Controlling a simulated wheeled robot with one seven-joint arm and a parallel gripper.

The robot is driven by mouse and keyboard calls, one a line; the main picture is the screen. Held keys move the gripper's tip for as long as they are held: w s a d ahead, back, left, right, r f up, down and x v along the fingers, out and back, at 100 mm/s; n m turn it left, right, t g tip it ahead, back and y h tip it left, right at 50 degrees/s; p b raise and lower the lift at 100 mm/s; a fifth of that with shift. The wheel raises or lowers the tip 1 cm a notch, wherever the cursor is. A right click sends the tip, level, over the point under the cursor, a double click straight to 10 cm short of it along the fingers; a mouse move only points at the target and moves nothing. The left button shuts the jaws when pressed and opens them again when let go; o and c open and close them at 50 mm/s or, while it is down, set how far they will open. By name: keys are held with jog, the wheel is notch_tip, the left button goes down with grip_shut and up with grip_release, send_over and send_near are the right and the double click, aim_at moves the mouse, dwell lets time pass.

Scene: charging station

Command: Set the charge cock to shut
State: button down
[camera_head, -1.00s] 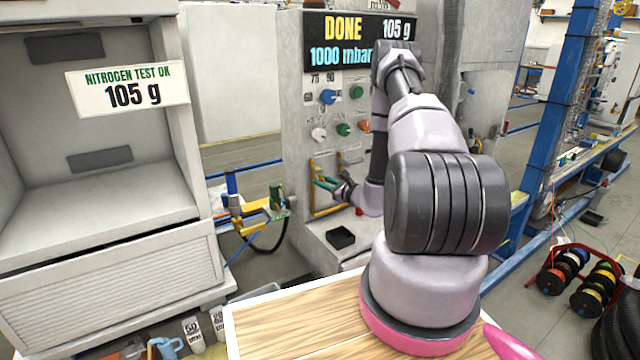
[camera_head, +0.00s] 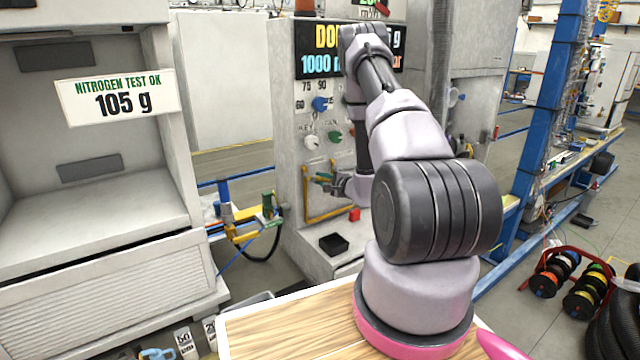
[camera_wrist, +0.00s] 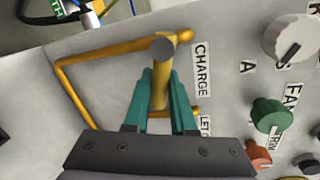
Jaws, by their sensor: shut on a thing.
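The charge cock is on the grey panel beside the label CHARGE (camera_wrist: 202,70). In the wrist view it has a round grey hub (camera_wrist: 164,48) and a yellow lever (camera_wrist: 159,92) that points down the picture, roughly square to the upper run of yellow pipe (camera_wrist: 105,54). My gripper (camera_wrist: 160,78) has its teal fingers on both sides of this lever and is shut on it. In the head view my gripper (camera_head: 322,180) reaches the yellow pipe (camera_head: 307,202) from the right. The cock is small there and its lever is hard to make out.
Knobs sit close by on the panel: a white one (camera_wrist: 289,37), a green one (camera_wrist: 268,114) and an orange one (camera_wrist: 258,154). A black tray (camera_head: 334,244) and a red block (camera_head: 354,214) are below. A yellow-and-blue stand with a hose (camera_head: 243,228) is left.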

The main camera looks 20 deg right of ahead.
jog(key=shift+d+r+n+h, duration=0.1)
jog(key=shift+r+n+h, duration=0.4)
jog(key=shift+n, duration=0.9)
jog(key=shift+r, duration=0.1)
jog(key=c, duration=0.8)
grip_release()
jog(key=shift+o, duration=0.2)
jog(key=v, duration=1.1)
